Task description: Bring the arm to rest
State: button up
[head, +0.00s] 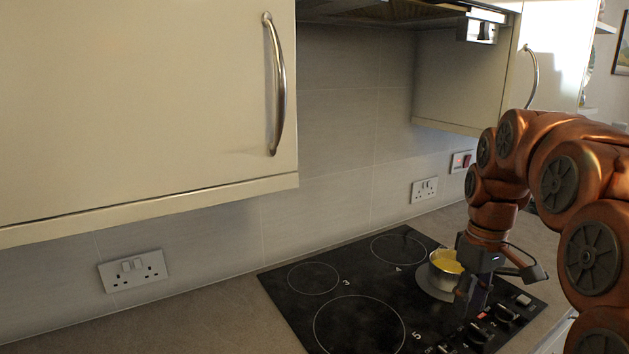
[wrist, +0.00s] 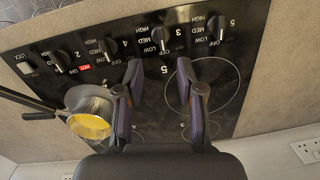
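My arm (head: 560,150) reaches in from the right of the head view and bends down over the black hob (head: 290,297). My gripper (head: 472,292) points down above the hob, near the control knobs. In the wrist view its two fingers (wrist: 160,82) stand apart with nothing between them. The hob's printed surface shows between and beyond them. In the head view the arm's end partly hides the knobs and the hob's right part.
A small metal pan (head: 441,280) with yellow contents sits on the hob close beside my gripper; it also shows in the wrist view (wrist: 88,103). Wall cabinets (head: 140,100) hang above left, and a range hood (head: 400,12) is overhead. The worktop (head: 200,318) left of the hob is bare.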

jog(key=s+a+f+m+p, duration=0.1)
jog(key=s+a+f, duration=0.3)
jog(key=s, duration=0.9)
jog(key=s+a+f+m+g, duration=0.1)
jog(key=s+a+f+m, duration=0.2)
jog(key=s, duration=1.1)
notch_tip(320, 180, down, 3)
jog(key=a, duration=0.2)
jog(key=shift+a+r+p, duration=0.2)
jog(key=shift+a+p, duration=0.1)
jog(key=shift+p, duration=0.05)
